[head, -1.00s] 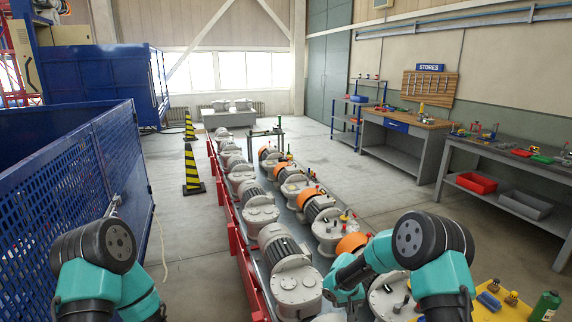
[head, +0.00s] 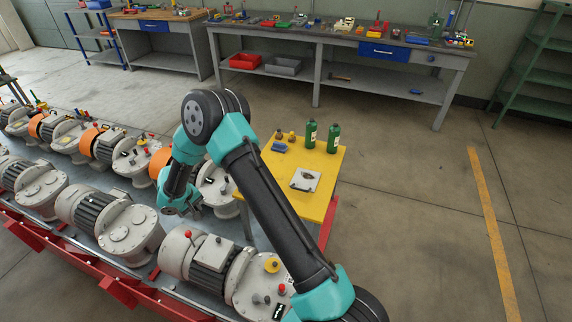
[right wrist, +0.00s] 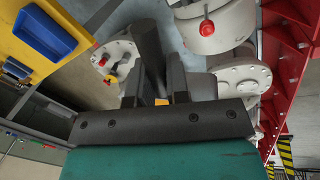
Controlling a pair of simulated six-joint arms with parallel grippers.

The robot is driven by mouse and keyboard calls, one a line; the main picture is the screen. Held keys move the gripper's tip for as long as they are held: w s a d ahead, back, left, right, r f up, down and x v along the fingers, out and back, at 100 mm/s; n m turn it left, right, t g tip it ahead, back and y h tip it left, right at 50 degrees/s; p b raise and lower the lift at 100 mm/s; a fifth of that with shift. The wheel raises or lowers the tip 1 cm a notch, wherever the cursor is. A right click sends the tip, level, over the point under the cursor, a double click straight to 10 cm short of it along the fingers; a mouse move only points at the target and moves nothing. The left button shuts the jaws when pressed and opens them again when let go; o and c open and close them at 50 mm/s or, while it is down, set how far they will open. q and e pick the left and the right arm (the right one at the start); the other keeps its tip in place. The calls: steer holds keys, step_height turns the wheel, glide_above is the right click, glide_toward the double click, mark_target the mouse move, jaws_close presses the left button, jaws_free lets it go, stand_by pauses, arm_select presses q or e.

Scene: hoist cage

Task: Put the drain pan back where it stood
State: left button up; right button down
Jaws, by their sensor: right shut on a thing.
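My right gripper (head: 182,208) points down beside the row of grey geared motors, left of the yellow table. In the right wrist view its dark fingers (right wrist: 163,80) stand close together, with a small orange patch between them near the palm. A small blue pan-like tray (head: 279,147) lies on the yellow table. It also shows in the right wrist view (right wrist: 45,30), apart from the fingers. I cannot tell whether it is the drain pan. My left gripper is not in view.
The yellow table (head: 322,207) also holds green bottles (head: 311,133), small brass items and a grey plate (head: 305,180). The motors (head: 130,232) stand on a long red-edged bench. A workbench (head: 330,50) runs along the back. The floor at the right is free.

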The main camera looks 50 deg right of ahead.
steer(key=s+d+f, duration=0.1)
steer(key=s+d, duration=0.5)
steer(key=d, duration=0.4)
steer(key=s+d+f, duration=0.2)
steer(key=s+d, duration=0.4)
steer(key=d, duration=0.4)
steer(key=s+d+f, duration=0.2)
steer(key=s+d, duration=0.4)
steer(key=d, duration=0.4)
steer(key=shift+s+d+f, duration=0.1)
steer(key=shift+d+f, duration=0.05)
steer(key=shift+d, duration=0.25)
steer(key=w+d, duration=0.3)
steer(key=d, duration=0.1)
steer(key=w+d+f, duration=0.1)
steer(key=w+d, duration=0.2)
steer(key=d, duration=0.1)
steer(key=w+d, duration=0.3)
steer(key=d, duration=0.1)
steer(key=shift+w+f, duration=0.2)
steer(key=shift+w, duration=0.2)
steer(key=shift+w+d+f, duration=0.15)
steer(key=shift+d+f, duration=0.05)
steer(key=shift+f, duration=0.05)
steer(key=shift+a+x, duration=0.15)
steer(key=shift+x, duration=0.6)
steer(key=shift+a+x, duration=0.15)
steer(key=shift+x, duration=0.6)
steer(key=shift+f, duration=0.25)
